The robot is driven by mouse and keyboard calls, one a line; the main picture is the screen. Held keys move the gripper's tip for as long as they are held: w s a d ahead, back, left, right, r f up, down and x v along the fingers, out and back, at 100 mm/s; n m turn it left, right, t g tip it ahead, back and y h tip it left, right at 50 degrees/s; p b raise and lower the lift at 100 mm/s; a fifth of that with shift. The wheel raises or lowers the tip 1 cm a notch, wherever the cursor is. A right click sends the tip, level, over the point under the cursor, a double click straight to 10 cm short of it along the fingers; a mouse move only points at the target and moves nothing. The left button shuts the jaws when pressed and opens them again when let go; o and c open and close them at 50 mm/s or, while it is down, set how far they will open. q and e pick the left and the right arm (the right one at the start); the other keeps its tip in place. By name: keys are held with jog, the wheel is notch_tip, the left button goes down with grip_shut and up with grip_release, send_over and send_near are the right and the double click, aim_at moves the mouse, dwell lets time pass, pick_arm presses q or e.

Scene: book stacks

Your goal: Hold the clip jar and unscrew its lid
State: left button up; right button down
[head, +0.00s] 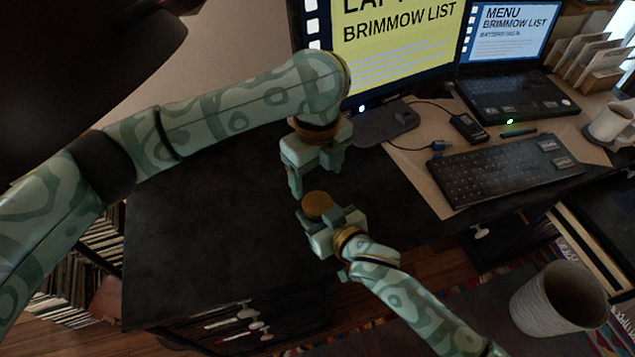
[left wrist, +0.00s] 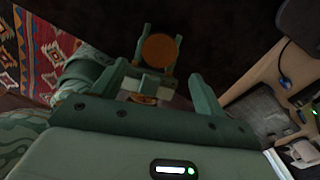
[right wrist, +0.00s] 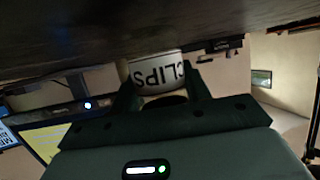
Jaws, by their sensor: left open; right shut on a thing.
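The clip jar shows its round orange-brown lid (head: 317,205) in the head view, and the lid also shows in the left wrist view (left wrist: 158,52). The jar's pale body, lettered CLIPS (right wrist: 158,72), is in the right wrist view. My right gripper (head: 331,228) is shut on the jar's body, below the lid; its own fingers hide part of the jar. My left gripper (head: 313,180) is open and empty, just above the lid and apart from it. The lid is on the jar.
The dark desk (head: 200,240) has a bare stretch left of the jar. A keyboard (head: 500,170), a monitor (head: 400,45), a laptop (head: 520,95) and a white mug (head: 612,122) stand to the right. A ribbed bin (head: 545,305) stands at lower right.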

aim_at(317, 202)
pick_arm(q)
notch_tip(317, 202, down, 8)
jog(key=shift+r, duration=0.1)
dwell(0.4)
jog(key=c, duration=1)
jog(key=n, duration=0.3)
jog(key=shift+n, duration=0.3)
jog(key=o, duration=1.1)
